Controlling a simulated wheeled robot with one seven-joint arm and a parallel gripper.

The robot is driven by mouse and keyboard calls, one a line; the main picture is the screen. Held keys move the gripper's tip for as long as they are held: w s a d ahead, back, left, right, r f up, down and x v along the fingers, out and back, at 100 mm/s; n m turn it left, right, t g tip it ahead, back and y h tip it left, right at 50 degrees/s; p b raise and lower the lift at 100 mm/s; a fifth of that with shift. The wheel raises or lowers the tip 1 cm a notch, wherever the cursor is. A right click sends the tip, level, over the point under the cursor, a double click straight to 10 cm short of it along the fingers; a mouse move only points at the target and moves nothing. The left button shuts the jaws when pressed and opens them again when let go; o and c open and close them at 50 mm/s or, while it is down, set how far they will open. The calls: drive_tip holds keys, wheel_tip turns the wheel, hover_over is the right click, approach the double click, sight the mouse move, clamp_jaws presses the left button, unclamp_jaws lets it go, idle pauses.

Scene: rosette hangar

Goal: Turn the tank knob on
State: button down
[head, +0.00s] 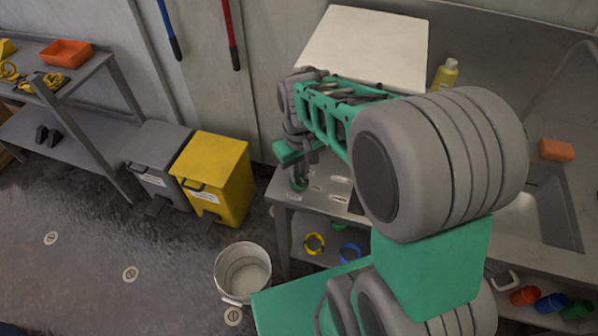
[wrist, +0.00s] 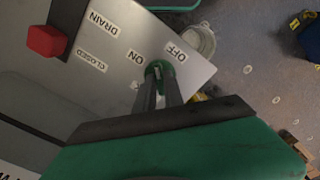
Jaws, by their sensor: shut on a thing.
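The tank knob (wrist: 158,67) is a green round part on a grey metal panel (wrist: 112,25), beside the printed labels ON and OFF. My gripper (wrist: 160,88) is shut on it, with its two dark fingers reaching the knob from below in the wrist view. The fingers hide part of the knob, and I cannot tell its exact setting. In the head view my gripper (head: 300,172) is at the left front corner of the metal counter (head: 330,203), and the arm hides much of the area.
A red handle (wrist: 46,40) sits near the DRAIN and CLOSED labels. A white bucket (head: 243,272), a yellow bin (head: 211,172) and a grey bin (head: 156,160) stand on the floor to the left. A yellow bottle (head: 445,74) and an orange block (head: 556,150) are on the counter.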

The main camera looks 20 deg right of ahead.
drive_tip(key=n, duration=0.4)
drive_tip(key=shift+r+n, duration=0.1)
drive_tip(key=shift+n, duration=1.9)
drive_tip(key=c, duration=1.4)
unclamp_jaws()
drive_tip(key=shift+c, duration=0.2)
wheel_tip(320, 180, up, 8)
drive_tip(key=shift+f+b, duration=0.15)
drive_tip(key=shift+b, duration=0.2)
